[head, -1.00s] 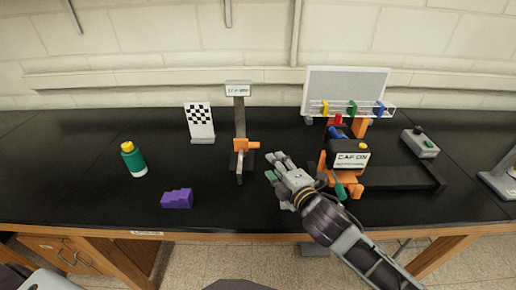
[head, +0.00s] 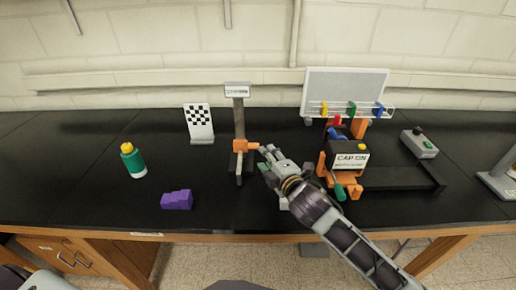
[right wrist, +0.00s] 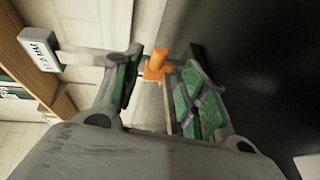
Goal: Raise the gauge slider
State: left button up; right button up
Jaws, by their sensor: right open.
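The gauge stand (head: 239,118) is a dark upright post with a small white sign (head: 237,90) on top. The orange slider (head: 243,146) sits low on the post, with a knob sticking out to the right. My right gripper (head: 266,157) is open, just right of the slider. In the right wrist view the orange slider (right wrist: 157,63) shows beyond and between the green-padded fingertips (right wrist: 160,88); I cannot tell whether they touch it. The sign (right wrist: 40,48) is at the left there. My left gripper is not in view.
A green bottle (head: 133,160), a purple block (head: 177,200) and a checkered card (head: 199,122) stand left of the gauge. A grey button box (head: 419,143) is farther right.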

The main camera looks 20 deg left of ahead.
jog(key=x, duration=0.8)
jog(key=shift+w+a, duration=0.1)
jog(key=c, duration=0.7)
grip_shut()
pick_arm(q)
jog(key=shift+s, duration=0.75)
